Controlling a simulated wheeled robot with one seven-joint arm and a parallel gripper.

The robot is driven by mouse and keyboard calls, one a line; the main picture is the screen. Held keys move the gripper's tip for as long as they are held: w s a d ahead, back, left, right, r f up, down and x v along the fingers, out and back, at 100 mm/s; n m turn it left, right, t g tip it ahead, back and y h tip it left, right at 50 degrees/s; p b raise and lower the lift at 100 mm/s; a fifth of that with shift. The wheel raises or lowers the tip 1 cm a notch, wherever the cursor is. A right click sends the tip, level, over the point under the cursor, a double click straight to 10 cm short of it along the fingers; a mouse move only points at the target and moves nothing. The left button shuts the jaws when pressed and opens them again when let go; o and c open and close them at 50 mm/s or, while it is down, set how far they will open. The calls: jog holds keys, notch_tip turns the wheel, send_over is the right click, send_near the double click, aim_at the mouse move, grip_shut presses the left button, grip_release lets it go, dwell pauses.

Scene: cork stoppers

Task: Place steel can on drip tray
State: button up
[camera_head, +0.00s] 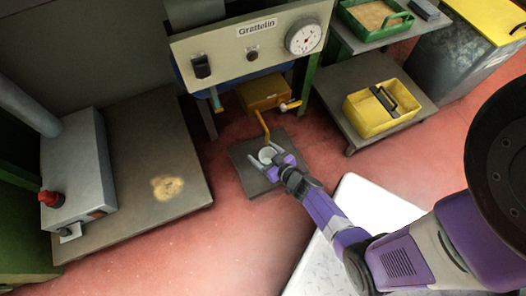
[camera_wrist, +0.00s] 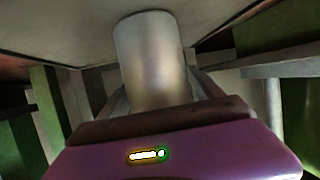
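The steel can (camera_wrist: 152,60) is a plain shiny cylinder in the wrist view, standing between the fingers of my gripper (camera_wrist: 160,95). In the head view its pale round top (camera_head: 267,154) shows between the purple-tipped fingers of my gripper (camera_head: 270,161), which appears shut on it. A dark grey square plate, apparently the drip tray (camera_head: 242,158), lies low under the machine front. The can and gripper are over this plate in the head view. I cannot tell whether the can's base touches it; the base is not clearly visible.
A low table with a yellow tray (camera_head: 383,108) is at right. A grey platform (camera_head: 150,140) is at left. Red floor lies between.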

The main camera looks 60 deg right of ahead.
jog(key=shift+r, duration=0.1)
jog(key=p+v, duration=0.5)
jog(key=v, duration=0.7)
jog(key=shift+p, duration=0.3)
